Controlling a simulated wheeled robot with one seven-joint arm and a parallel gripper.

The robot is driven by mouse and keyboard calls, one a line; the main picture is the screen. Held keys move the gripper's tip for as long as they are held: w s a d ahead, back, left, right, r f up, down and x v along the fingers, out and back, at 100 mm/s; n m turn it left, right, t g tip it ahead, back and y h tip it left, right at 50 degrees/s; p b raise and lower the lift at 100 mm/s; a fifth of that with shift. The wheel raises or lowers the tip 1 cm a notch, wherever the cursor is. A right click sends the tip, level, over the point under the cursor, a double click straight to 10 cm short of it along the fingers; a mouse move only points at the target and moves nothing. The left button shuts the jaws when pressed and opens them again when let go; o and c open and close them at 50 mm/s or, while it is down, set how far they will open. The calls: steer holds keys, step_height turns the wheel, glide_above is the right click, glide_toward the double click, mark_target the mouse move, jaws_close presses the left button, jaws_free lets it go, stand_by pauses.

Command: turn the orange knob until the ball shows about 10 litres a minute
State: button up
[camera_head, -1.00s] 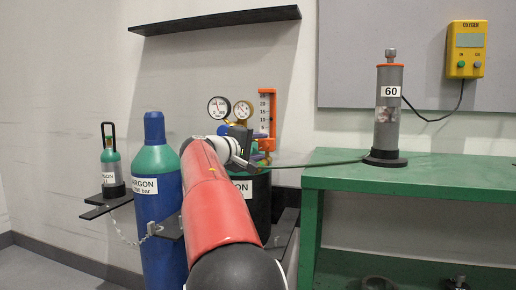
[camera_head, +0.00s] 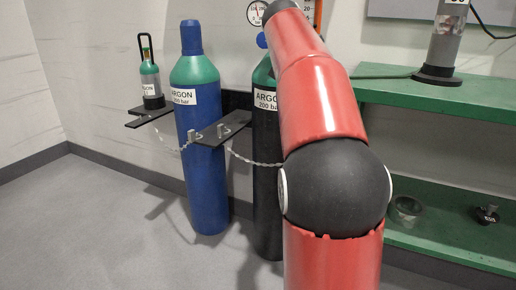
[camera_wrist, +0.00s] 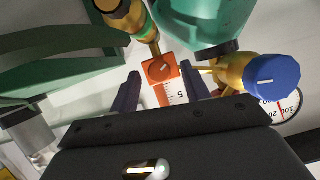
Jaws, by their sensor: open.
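The flowmeter's orange end block (camera_wrist: 160,70) shows in the wrist view, with a dark slanted mark on its face. I cannot tell whether a separate orange knob stands on it. The white scale (camera_wrist: 175,92) with red marks and a 5 runs down from it. My gripper (camera_wrist: 159,71) is open, its two dark fingers on either side of the block and scale, apart from each other. Whether they touch anything is unclear. In the head view only a strip of the flowmeter (camera_head: 318,14) shows at the top edge; my arm hides my gripper. The ball is not visible.
A blue knob (camera_wrist: 272,77) on a brass regulator and a gauge are close right of the fingers in the wrist view. A blue argon cylinder (camera_head: 203,140) and a black one (camera_head: 266,180) stand chained by a bracket. A green bench (camera_head: 440,95) is at right.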

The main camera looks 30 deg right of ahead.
steer(key=m+b, duration=0.1)
steer(key=m+t+b, duration=0.1)
steer(key=f+m+t+y+b, duration=0.1)
steer(key=shift+s+d+m+b, duration=0.25)
steer(key=shift+m+b, duration=0.05)
steer(key=shift+m, duration=0.1)
steer(key=v, duration=0.9)
steer(key=s+a+f+n+g+y+p, duration=0.1)
steer(key=s+a+f+n+y+p, duration=0.2)
steer(key=a+f, duration=0.4)
steer(key=s+a+f+n+g+y+p, duration=0.1)
steer(key=s+a+f+n+y+p, duration=0.2)
steer(key=s+a+f+n, duration=0.3)
steer(key=shift+s+a+f+y+p, duration=0.3)
steer(key=shift+s+a+f+p, duration=0.6)
steer(key=shift+a, duration=1.2)
steer(key=shift+f, duration=0.1)
steer(key=s+a+f+n+g+y+p, duration=0.2)
steer(key=s+a+f+n, duration=0.4)
steer(key=s+f, duration=0.5)
steer(key=shift+s+a+f+g+y+p, duration=0.35)
steer(key=shift+s+a+g+p, duration=0.4)
steer(key=shift+p, duration=0.4)
